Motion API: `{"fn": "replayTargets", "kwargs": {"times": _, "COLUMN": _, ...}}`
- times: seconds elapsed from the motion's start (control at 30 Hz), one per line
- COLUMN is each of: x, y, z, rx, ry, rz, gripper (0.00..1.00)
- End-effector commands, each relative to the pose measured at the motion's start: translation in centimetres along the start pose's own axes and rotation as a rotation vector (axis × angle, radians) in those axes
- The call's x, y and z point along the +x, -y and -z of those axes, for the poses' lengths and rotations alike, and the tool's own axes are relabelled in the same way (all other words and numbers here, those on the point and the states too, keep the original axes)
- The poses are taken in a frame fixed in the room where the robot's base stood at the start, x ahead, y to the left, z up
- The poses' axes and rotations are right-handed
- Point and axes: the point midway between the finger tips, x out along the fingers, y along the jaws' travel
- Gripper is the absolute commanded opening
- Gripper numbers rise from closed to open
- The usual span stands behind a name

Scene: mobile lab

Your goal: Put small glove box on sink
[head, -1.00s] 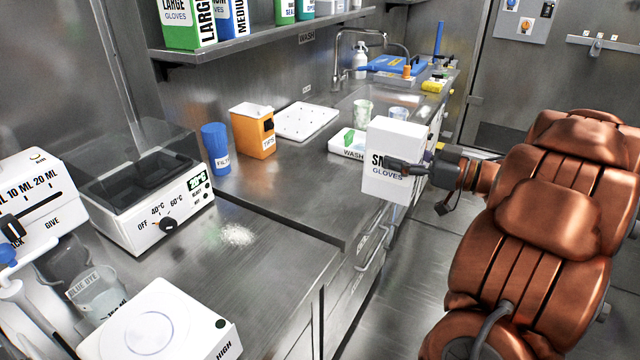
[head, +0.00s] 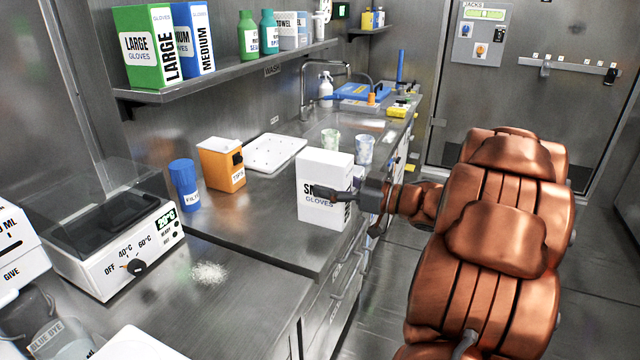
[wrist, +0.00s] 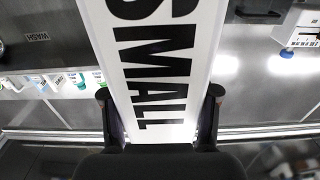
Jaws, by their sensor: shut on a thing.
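The small glove box (head: 324,172) is white with "SMALL GLOVES" lettering. My gripper (head: 336,194) is shut on it and holds it upright by the counter's front edge in the head view. In the wrist view the box (wrist: 155,60) fills the middle between the two black fingers of my gripper (wrist: 160,118). The sink is at the far part of the counter, below the curved faucet (head: 318,84).
A white tray (head: 273,153), an orange tips box (head: 221,165) and a blue filter cup (head: 184,186) stand on the counter. Two clear cups (head: 364,149) stand behind the glove box. A shelf (head: 235,76) with large and medium glove boxes hangs above.

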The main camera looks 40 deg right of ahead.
Motion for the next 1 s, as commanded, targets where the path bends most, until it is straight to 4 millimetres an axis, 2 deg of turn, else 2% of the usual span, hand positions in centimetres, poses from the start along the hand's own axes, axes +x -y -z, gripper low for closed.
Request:
{"fn": "replayTargets", "kwargs": {"times": 0.2, "x": 2.4, "y": -3.2, "z": -0.4, "rx": 0.001, "ry": -0.003, "rz": 0.003, "gripper": 0.1}}
{"fn": "replayTargets", "kwargs": {"times": 0.43, "x": 4.2, "y": -6.0, "z": -0.7, "rx": 0.001, "ry": -0.003, "rz": 0.002, "gripper": 0.1}}
{"fn": "replayTargets", "kwargs": {"times": 0.77, "x": 5.2, "y": -7.4, "z": -0.8, "rx": 0.002, "ry": -0.003, "rz": 0.001, "gripper": 0.1}}
{"fn": "replayTargets", "kwargs": {"times": 1.0, "x": 5.1, "y": -7.4, "z": -4.2, "rx": 0.006, "ry": -0.001, "rz": 0.0, "gripper": 0.1}}
